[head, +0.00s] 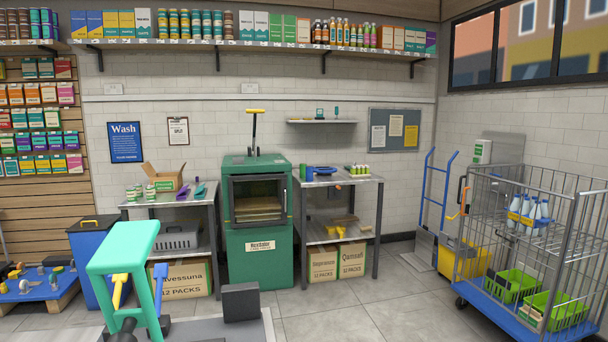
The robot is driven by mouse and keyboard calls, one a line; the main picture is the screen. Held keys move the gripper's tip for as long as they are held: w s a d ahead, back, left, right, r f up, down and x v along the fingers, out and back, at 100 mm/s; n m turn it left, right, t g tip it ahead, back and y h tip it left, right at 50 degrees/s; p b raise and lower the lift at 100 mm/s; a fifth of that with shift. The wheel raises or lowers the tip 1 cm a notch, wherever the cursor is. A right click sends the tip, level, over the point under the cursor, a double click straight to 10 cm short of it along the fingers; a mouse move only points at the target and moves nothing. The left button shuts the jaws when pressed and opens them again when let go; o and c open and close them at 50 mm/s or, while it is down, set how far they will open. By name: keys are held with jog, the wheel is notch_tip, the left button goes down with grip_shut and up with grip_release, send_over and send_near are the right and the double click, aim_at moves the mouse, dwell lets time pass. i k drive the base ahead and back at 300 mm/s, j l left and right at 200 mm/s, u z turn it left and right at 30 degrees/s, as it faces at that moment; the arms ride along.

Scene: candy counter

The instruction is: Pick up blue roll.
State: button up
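A low, round blue thing (322,171) lies on the top of the grey metal table right of the green machine. It looks like the blue roll, but it is too small to be sure. A dark green upright cylinder (303,172) stands just left of it, and small bottles (357,169) stand to its right. My teal arm is folded at the lower left, far from that table. Dark parts at its lower end may be my gripper (127,326); its fingers cannot be made out, and I see nothing held.
The green machine (258,268) stands between the right table and the left table (160,199). A blue bin (92,270) and a low pallet (36,292) are at left. A wire cage trolley (533,313) stands at right. The floor (340,309) before the right table is clear.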

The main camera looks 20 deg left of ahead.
aim_at(309, 169)
jog(key=l, duration=0.35)
jog(key=i+l, duration=0.15)
jog(key=l, duration=0.2)
jog(key=i+l, duration=0.55)
jog(key=l, duration=0.25)
jog(key=i+l+u, duration=0.1)
jog(key=i+l, duration=0.2)
jog(key=l, duration=0.15)
jog(key=i, duration=0.8)
jog(key=i+l+u, duration=0.1)
jog(key=i, duration=0.7)
jog(key=i+j+u, duration=0.2)
jog(key=i+j, duration=1.6)
jog(key=j, duration=0.15)
jog(key=i+j, duration=0.1)
jog(key=j, duration=0.3)
jog(key=i+j, duration=0.1)
jog(key=j, duration=0.25)
jog(key=i+j, duration=0.1)
jog(key=j, duration=0.3)
jog(key=i+j, duration=0.15)
jog(key=j, duration=0.25)
jog(key=i+j, duration=0.1)
jog(key=j, duration=0.3)
jog(key=i+j+u, duration=0.1)
jog(key=j, duration=0.25)
jog(key=i+j, duration=0.1)
jog(key=j, duration=0.3)
